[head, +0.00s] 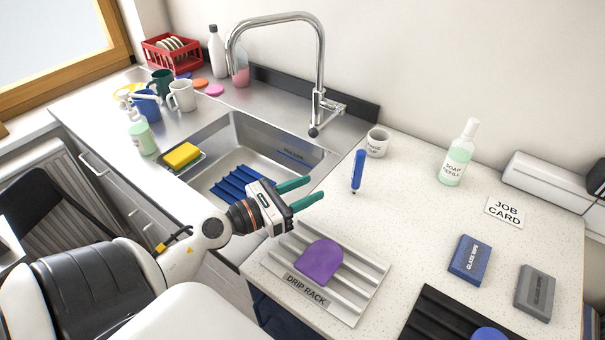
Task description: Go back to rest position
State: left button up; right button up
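My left gripper (313,188) reaches in from the left over the front edge of the sink, near the left end of the speckled worktop. Its two green fingers are apart with nothing between them. Below and to the right of it is the drip rack (350,299), with a purple rounded piece (319,262) lying on it. My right gripper does not show.
The sink (236,128) holds a blue ribbed rack (240,183); a yellow sponge (182,155) sits at its left rim. A tall faucet (319,70) stands behind. A blue marker (357,172), soap bottle (456,160) and blue box (469,260) stand or lie right.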

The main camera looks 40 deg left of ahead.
pick_arm(q)
jog(key=shift+s+a, duration=0.1)
jog(key=shift+s, duration=0.15)
jog(key=shift+r, duration=0.1)
dwell(0.3)
